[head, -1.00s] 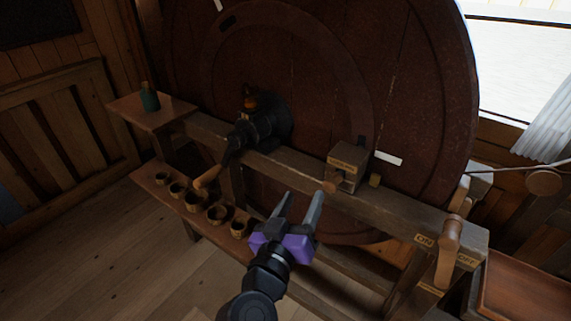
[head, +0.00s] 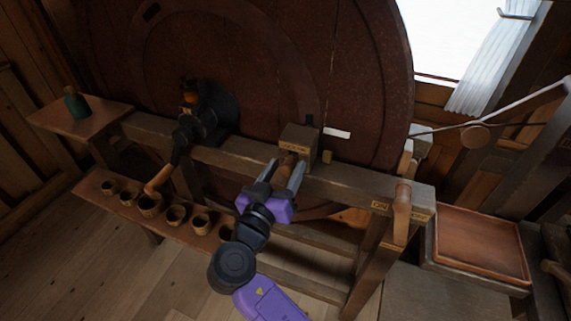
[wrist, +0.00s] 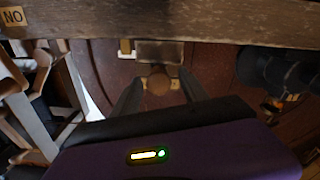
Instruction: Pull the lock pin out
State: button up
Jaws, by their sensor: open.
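The lock pin shows as a round wooden knob (wrist: 158,84) on the front of a small wooden block (head: 298,135) with a yellow label. The block sits on the beam in front of the big brown wheel. My gripper (head: 285,172) is open, its two grey fingers pointing at the block. In the wrist view the fingers stand on either side of the knob, with gaps visible. I cannot tell whether the fingertips reach past the knob's face. In the head view the fingers partly hide the knob.
A black hub with a wooden-handled crank (head: 160,179) is left of the block. A wooden lever (head: 402,212) with ON and OFF labels stands at the beam's right end. Several small cups (head: 176,214) line the lower shelf. A reddish tray (head: 480,243) is at right.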

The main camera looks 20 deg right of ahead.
jog(key=shift+w+d, duration=0.2)
jog(key=shift+d, duration=0.05)
grip_shut()
dwell(1.4)
